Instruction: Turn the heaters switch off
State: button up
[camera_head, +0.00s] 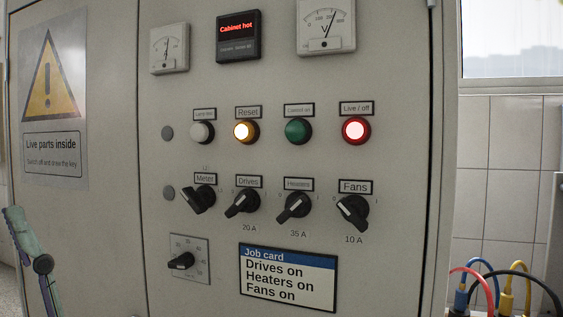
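The heaters switch (293,207) is a black rotary knob on the grey cabinet front, in the lower row between the drives and fans knobs. Its label (298,184) reads "Heaters" and "35 A" is printed below it. Its handle is tilted, with the white pointer line running toward the upper right, the side of the I mark. I make out no gripper in this view, and nothing touches the switch.
Drives knob (242,203) tilts the same way; fans knob (353,212) points upper left. A job card (287,277) reads drives, heaters and fans on. Lamps sit above. A teal jointed part (22,235), unclear what, stands lower left. Cables (484,285) are at lower right.

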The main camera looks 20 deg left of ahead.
aim_at(294, 206)
jog(key=k+l+u, duration=0.15)
jog(key=u, duration=0.25)
jog(key=k+u, duration=0.15)
jog(key=u, duration=0.2)
jog(key=k+l+u, duration=0.1)
jog(key=u, duration=0.3)
